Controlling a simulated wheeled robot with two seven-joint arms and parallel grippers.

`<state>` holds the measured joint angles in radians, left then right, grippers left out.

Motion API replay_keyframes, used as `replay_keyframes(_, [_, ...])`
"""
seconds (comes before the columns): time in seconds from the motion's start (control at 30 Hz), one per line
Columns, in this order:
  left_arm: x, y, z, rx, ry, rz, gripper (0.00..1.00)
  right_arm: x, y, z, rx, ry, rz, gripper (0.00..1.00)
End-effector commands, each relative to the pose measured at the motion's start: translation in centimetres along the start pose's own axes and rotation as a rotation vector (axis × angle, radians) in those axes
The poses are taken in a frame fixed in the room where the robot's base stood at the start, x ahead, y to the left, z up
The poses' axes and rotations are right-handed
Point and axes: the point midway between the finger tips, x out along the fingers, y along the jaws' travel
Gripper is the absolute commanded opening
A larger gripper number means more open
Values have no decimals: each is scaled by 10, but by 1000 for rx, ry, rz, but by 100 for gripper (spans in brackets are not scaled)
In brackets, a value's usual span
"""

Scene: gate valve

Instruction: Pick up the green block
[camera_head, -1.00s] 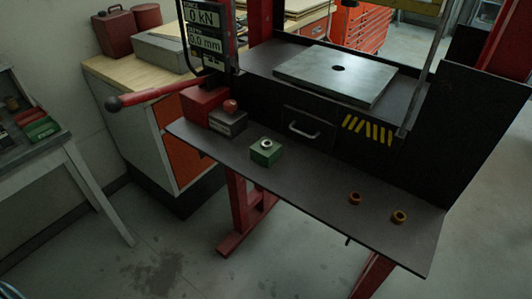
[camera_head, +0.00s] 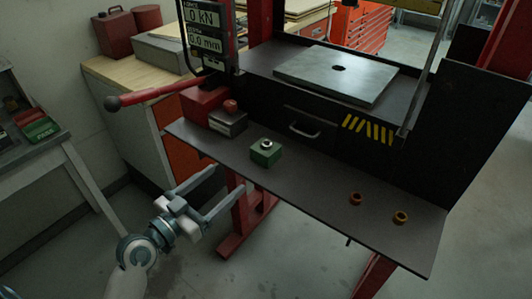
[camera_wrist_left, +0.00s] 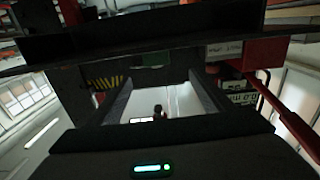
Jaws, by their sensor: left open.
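The green block (camera_head: 265,154) stands on the dark shelf (camera_head: 320,192) of the press, with a pale metal ring on its top. My left gripper (camera_head: 229,178) is open and empty, in front of the shelf's front edge. It is apart from the block, to its lower left in the head view. In the left wrist view the two fingers stand apart, and a small green patch, likely the block (camera_wrist_left: 152,67), shows beyond them at the shelf edge. My right gripper is not in view.
A red and grey box with a red knob (camera_head: 231,106) stands left of the block. A red lever (camera_head: 155,93) sticks out above it. Two orange rings (camera_head: 400,217) lie on the right of the shelf. A drawer handle (camera_head: 304,132) is behind the block.

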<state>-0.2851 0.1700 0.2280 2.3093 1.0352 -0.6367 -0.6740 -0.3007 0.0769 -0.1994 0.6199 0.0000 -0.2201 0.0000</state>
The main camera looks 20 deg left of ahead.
Motion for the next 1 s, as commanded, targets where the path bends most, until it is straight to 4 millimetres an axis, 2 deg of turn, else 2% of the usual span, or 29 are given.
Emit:
replay_keyframes(0.37, [0, 0, -3, 2, 4, 1, 73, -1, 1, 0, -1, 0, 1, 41])
replay_keyframes(0.53, [11, 0, -5, 1, 6, 0, 73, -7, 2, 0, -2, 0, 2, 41])
replay_keyframes(0.67, [29, 1, -7, -1, 6, 1, 73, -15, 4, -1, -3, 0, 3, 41])
replay_keyframes(1.0, [90, 1, -7, -2, 5, 1, 73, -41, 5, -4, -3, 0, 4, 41])
